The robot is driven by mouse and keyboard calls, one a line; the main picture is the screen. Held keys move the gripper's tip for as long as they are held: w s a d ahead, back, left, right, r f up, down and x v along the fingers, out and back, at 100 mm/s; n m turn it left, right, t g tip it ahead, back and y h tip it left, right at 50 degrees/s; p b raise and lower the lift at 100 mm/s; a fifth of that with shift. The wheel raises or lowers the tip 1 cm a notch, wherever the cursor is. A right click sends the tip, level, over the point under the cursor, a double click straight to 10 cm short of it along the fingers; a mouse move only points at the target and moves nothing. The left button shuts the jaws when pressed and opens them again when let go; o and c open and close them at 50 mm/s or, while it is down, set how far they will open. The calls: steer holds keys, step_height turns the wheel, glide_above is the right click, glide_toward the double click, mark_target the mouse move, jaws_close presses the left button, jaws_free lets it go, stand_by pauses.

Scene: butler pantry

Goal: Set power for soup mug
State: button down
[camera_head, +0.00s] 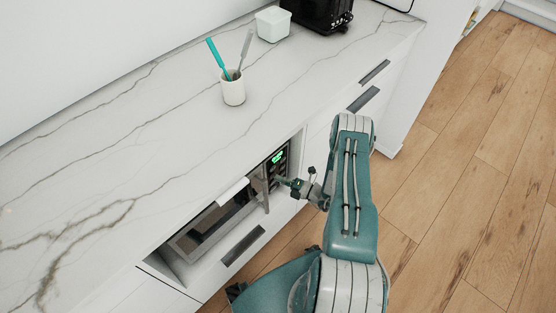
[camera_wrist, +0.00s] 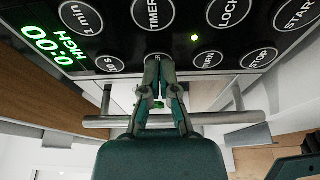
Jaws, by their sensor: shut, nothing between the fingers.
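The microwave (camera_head: 207,229) sits in a niche under the counter. Its dark control panel (camera_wrist: 285,35) has round buttons marked 1 min, TIMER, LOCK, START, 10 s and STOP. In the head view my gripper (camera_head: 281,182) is at the panel's right side. No soup mug is identifiable.
A metal bar handle (camera_wrist: 103,122) crosses below the panel, close to my fingers. On the marble counter (camera_head: 120,140) stand a white cup (camera_head: 233,91) with utensils, a pale box (camera_head: 272,24) and a black appliance (camera_head: 320,10). The wooden floor (camera_head: 480,130) at right is clear.

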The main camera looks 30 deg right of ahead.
steer(key=shift+w+a, duration=0.1)
steer(key=shift+w, duration=0.2)
stand_by(0.5)
steer(key=shift+s, duration=0.3)
stand_by(0.4)
steer(key=s+d, duration=0.5)
steer(key=s, duration=0.9)
steer(key=shift+d, duration=0.15)
